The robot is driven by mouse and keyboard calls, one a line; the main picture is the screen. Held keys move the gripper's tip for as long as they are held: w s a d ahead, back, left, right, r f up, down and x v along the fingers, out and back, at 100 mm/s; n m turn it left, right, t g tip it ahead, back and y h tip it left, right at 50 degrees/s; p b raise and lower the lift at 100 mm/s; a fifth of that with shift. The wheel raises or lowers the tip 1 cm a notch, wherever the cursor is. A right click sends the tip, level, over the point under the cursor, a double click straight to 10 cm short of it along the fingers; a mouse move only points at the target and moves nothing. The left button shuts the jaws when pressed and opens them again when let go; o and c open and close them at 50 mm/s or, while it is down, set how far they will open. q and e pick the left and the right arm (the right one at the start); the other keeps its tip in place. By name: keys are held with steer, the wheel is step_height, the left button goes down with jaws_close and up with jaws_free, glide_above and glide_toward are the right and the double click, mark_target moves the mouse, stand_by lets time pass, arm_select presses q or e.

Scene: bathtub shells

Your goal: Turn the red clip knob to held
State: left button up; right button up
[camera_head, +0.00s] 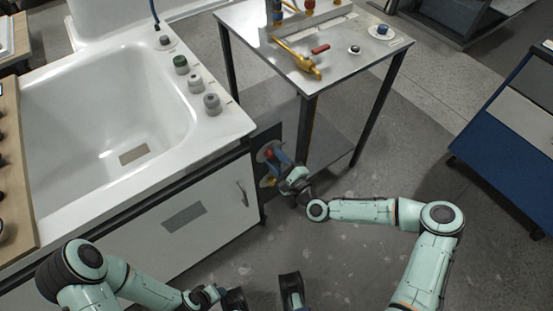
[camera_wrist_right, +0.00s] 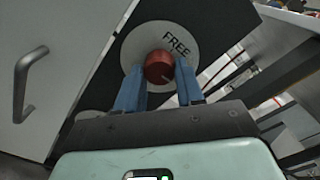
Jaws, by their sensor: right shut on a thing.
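The red clip knob (camera_wrist_right: 158,68) sits on a pale round dial plate (camera_wrist_right: 131,51) with the word FREE printed on it. In the head view the red knob (camera_head: 268,153) shows on the dark panel at the tub's right end. My right gripper (camera_wrist_right: 160,80) has its blue fingers on both sides of the knob and is shut on it. In the head view the right gripper (camera_head: 279,162) reaches the panel from the right. My left gripper (camera_head: 235,298) is low at the bottom edge, away from the knob; its finger state is unclear.
A white bathtub (camera_head: 100,110) stands at left with knobs on its rim and a cabinet door handle (camera_head: 241,193) below. A metal table (camera_head: 345,65) holds a yellow tool (camera_head: 298,60). A blue cart (camera_head: 510,120) is at right. The floor between is clear.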

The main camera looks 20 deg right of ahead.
stand_by(0.4)
steer(key=o, duration=1)
steer(key=shift+o, duration=0.2)
steer(key=shift+s, duration=0.1)
arm_select(q)
steer(key=shift+s+d+r+g+p, duration=0.2)
steer(key=shift+s+d+r+p, duration=0.1)
steer(key=shift+s+r+p, duration=0.25)
steer(key=shift+s+d+r+g+p, duration=0.2)
steer(key=shift+s+d+r+p, duration=0.15)
steer(key=shift+s, duration=0.35)
arm_select(e)
steer(key=v, duration=1.3)
arm_select(q)
steer(key=shift+r, duration=0.1)
arm_select(e)
steer(key=shift+s, duration=0.15)
